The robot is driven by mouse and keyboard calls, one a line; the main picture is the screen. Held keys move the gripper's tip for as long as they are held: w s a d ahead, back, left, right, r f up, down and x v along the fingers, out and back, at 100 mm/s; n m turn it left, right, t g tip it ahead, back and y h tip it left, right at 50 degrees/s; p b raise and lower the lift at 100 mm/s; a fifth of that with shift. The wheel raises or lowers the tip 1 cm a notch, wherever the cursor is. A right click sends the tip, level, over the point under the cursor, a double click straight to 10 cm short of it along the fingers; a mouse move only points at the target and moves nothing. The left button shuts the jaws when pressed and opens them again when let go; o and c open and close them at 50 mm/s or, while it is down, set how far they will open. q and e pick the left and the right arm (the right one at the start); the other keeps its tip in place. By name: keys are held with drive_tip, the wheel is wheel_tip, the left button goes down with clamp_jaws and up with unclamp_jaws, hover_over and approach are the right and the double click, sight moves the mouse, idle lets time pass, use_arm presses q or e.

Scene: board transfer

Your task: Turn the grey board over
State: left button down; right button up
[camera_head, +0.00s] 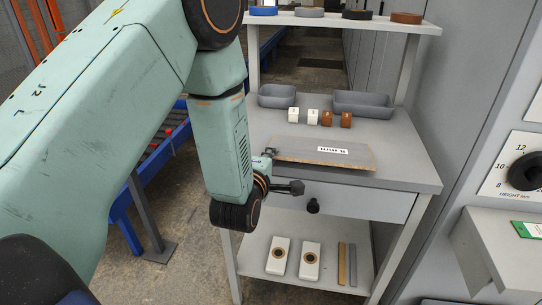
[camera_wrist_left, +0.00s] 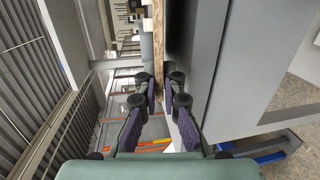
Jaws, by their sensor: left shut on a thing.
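The grey board (camera_head: 300,149) is a flat rectangle with a brown-grey face and a white label bearing dark marks near its middle. It lies or is held low over the table top near the front; I cannot tell whether it touches everywhere. My left gripper (camera_head: 269,154) is at the board's left end, shut on it. In the left wrist view the board shows as a thin brown edge-on strip (camera_wrist_left: 158,45), running up from between the two fingers of the gripper (camera_wrist_left: 161,88). My right gripper is not in view.
An upper shelf (camera_head: 330,22) holds several discs. A grey cabinet stands at the right.

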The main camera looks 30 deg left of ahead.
use_arm(q)
drive_tip(key=shift+f, duration=0.25)
drive_tip(key=c, duration=1.4)
unclamp_jaws()
drive_tip(key=shift+o, duration=0.2)
drive_tip(key=shift+f, duration=0.1)
